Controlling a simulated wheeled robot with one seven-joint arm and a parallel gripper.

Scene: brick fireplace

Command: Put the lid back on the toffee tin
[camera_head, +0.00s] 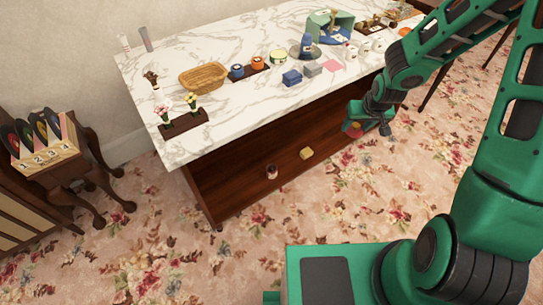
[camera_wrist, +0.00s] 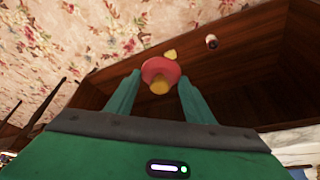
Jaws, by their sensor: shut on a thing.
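My gripper (camera_head: 357,123) hangs beside the right front edge of the marble-topped table, below the level of its top. In the wrist view the fingers of my gripper (camera_wrist: 160,82) are shut on a round red lid (camera_wrist: 156,67) with a yellow-orange knob that points toward the camera. A bit of the red lid (camera_head: 353,128) also shows at the fingers in the head view. On the tabletop stands a round, pale tin with a green band (camera_head: 278,57). I cannot read its label or tell whether it is the toffee tin.
The marble tabletop (camera_head: 215,120) holds a wicker basket (camera_head: 203,76), a wooden tray with blue and orange containers (camera_head: 248,71), blue and grey blocks (camera_head: 292,78), and a green open box (camera_head: 331,27). A yellow item (camera_head: 306,153) and small jar (camera_head: 271,172) are lower down.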

